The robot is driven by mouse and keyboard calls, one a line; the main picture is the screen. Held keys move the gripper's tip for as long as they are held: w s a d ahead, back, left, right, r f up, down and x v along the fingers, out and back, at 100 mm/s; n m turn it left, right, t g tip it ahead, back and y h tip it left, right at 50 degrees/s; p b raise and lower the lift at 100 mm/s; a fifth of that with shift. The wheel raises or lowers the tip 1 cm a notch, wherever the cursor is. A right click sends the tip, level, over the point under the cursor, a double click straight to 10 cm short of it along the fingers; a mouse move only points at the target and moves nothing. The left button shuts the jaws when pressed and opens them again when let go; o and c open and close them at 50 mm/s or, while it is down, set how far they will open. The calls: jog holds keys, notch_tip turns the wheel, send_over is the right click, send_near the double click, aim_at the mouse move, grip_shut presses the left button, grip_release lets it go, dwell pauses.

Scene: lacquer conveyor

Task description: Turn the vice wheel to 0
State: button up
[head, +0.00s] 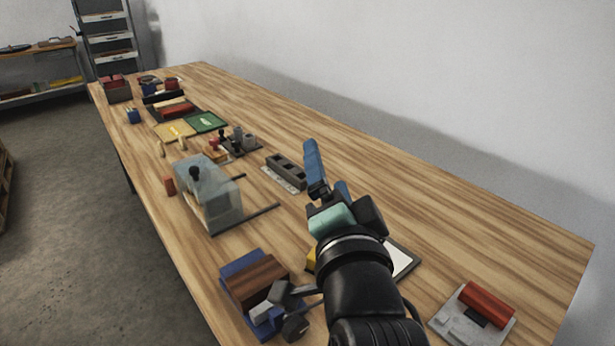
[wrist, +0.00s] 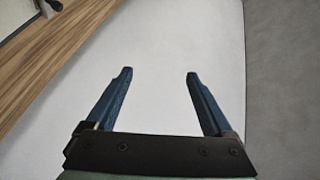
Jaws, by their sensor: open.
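The vice (head: 243,271) stands near the front left of the wooden table in the head view, with blue jaws around a dark brown block. Its grey spoked wheel (head: 291,306) is on its right side, partly beside my arm. I cannot read any mark or number on the wheel. My gripper (head: 326,166) is raised above the table, to the right of and beyond the vice, with blue fingers pointing up and away. In the wrist view my gripper (wrist: 160,73) is open and empty, facing the pale wall. The vice is not in that view.
A clear box with a black knob (head: 212,195) stands beyond the vice. A grey base with a red roller (head: 487,305) is at the front right. A white-topped panel (head: 403,259) is partly behind my arm. The table's right side is mostly bare.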

jog(key=s+a+r+n+t+b, duration=0.3)
jog(key=s+r+n+t+b, duration=0.2)
jog(key=s+r+n+b, duration=0.1)
jog(key=shift+r+n+t+h+b, duration=0.3)
jog(key=shift+r+n+b, duration=0.2)
jog(key=shift+r+b, duration=0.65)
jog(key=shift+s+f, duration=0.1)
jog(key=shift+f, duration=0.1)
jog(key=s+a+r+n+t, duration=0.2)
jog(key=s+r+n+t, duration=0.2)
jog(key=s+r, duration=0.5)
notch_tip(320, 180, up, 24)
jog(key=w+p, duration=0.1)
jog(key=p, duration=2.2)
jog(key=shift+w+f, duration=0.15)
jog(key=shift+w, duration=0.1)
